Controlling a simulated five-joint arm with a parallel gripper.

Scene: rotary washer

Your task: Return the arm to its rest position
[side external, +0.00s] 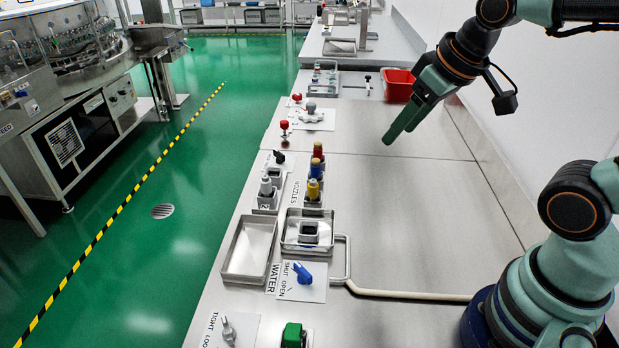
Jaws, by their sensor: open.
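My gripper (404,124) is in the side external view, in the upper right, held above the steel bench (400,200). Its long green fingers point down and to the left. No object shows in it, and it is apart from the things on the bench. The gap between the fingers is hard to make out from this angle. My arm comes in from the right, with its base at the lower right.
A red bin (398,86) stands behind my gripper. Colored nozzles (315,172), a metal tray (249,248), a blue valve handle (302,272) and a green block (293,335) line the bench's left side. A pale hose (410,295) crosses the front. The bench's middle is clear.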

